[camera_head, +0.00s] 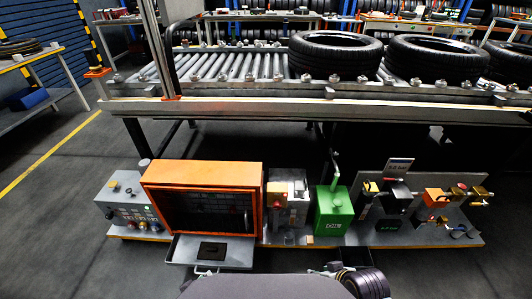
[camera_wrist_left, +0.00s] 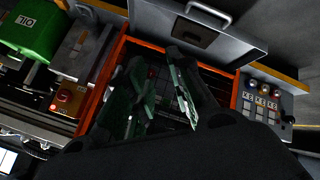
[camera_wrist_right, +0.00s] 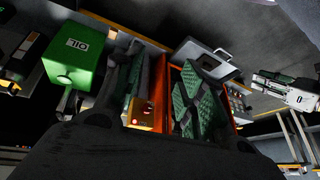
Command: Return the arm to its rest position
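My left gripper (camera_wrist_left: 157,60) shows in the left wrist view with its two dark fingers apart and green pads facing inward. Nothing is seen between them. My right gripper (camera_wrist_right: 162,58) shows in the right wrist view, also with fingers apart and no object held. Both wrist cameras look down past the fingers at the orange cabinet (camera_head: 203,172). A white arm of mine (camera_wrist_right: 300,97) shows at the right of the right wrist view.
A grey panel with a handle (camera_head: 213,249) sticks out below the cabinet. A button box (camera_head: 128,200), a green oil can (camera_head: 331,212) and fittings on a board (camera_head: 440,205) stand beside it. Behind, a roller conveyor (camera_head: 225,66) carries tyres (camera_head: 335,55). Floor at the left is clear.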

